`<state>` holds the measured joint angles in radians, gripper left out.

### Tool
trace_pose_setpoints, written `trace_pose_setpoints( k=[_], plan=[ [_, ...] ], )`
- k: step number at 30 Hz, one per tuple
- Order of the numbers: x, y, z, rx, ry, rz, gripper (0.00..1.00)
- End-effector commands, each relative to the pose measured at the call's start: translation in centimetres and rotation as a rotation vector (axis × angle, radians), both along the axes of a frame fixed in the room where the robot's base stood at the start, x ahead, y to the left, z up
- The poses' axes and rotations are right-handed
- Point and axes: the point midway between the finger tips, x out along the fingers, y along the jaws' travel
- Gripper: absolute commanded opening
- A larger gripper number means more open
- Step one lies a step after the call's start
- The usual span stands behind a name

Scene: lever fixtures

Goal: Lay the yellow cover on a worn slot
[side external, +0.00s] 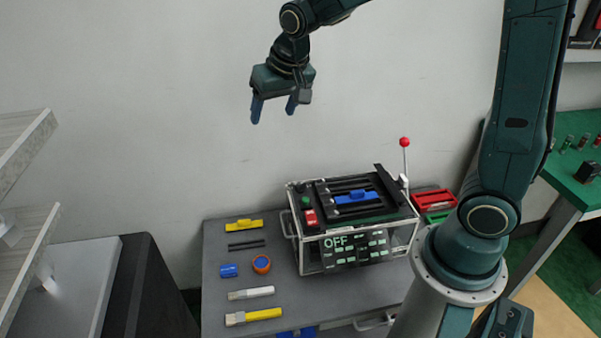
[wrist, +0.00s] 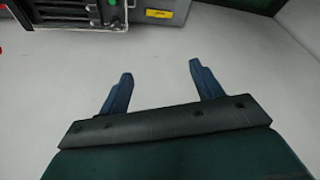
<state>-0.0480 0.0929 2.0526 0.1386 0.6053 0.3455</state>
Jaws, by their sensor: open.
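The yellow cover (side external: 244,225) lies on the grey table at the back left, beside the machine. A yellow piece that looks like it shows at the top of the wrist view (wrist: 159,14). The machine (side external: 352,225) has a dark top with several long slots (side external: 335,187); a blue cover (side external: 356,197) lies over part of them. Which slot is worn cannot be told. My gripper (side external: 273,112) is high above the table, well clear of the cover and machine. Its blue fingers are spread and empty, also in the wrist view (wrist: 160,72).
Dark bars (side external: 246,245), a blue block (side external: 229,270), an orange-and-blue roll (side external: 262,264) and two tools (side external: 252,293) lie left of the machine. A red-knobbed lever (side external: 404,142) stands up at its back right. Red and green trays (side external: 434,200) sit to the right.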

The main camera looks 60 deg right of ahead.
Motion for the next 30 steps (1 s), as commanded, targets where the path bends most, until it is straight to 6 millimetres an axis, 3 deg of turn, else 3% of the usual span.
trace_pose_setpoints(
  k=[15,30],
  plan=[
    [8.8,-0.1,-9.5,-0.003,0.028,-0.150,0.65],
    [14.2,-0.2,-21.7,-0.021,0.041,-0.283,0.65]
  ],
)
